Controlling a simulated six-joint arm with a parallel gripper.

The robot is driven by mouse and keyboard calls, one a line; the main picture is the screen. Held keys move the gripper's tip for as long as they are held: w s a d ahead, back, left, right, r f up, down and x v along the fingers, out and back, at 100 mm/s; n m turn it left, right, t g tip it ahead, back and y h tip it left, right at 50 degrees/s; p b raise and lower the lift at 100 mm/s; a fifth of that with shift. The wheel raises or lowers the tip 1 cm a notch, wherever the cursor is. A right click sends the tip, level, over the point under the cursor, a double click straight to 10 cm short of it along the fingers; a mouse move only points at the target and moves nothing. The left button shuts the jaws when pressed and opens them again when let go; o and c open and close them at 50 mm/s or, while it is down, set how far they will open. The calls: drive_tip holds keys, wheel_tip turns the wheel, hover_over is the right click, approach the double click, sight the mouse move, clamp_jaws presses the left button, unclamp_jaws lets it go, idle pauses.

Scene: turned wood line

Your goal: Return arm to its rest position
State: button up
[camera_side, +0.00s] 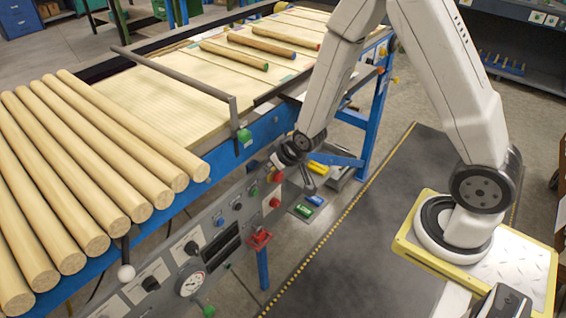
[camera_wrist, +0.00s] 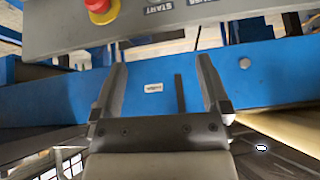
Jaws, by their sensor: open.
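My gripper (camera_wrist: 162,62) is open in the wrist view, with two dark fingers spread apart and nothing between them. Behind the fingers is a blue rail (camera_wrist: 255,85) with a small white label. In the side view my white arm reaches over from its yellow-edged base plate (camera_side: 410,253) and bends down beside the front of the line. Its wrist is low, close to the control panel (camera_side: 225,222). The fingers are small and hard to make out there.
The grey panel carries buttons, a gauge (camera_side: 191,283) and a red-and-yellow button (camera_wrist: 100,10). Several turned wood rods (camera_side: 85,165) lie at left. Three rods (camera_side: 247,47) lie further back on the line. A dark floor mat (camera_side: 370,235) between line and base is clear.

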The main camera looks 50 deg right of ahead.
drive_tip(key=s+r+n+g, duration=0.1)
drive_tip(key=s+r+g, duration=0.3)
drive_tip(key=s+r, duration=0.6)
drive_tip(key=shift+s, duration=1.55)
drive_tip(key=shift+a+f, duration=0.1)
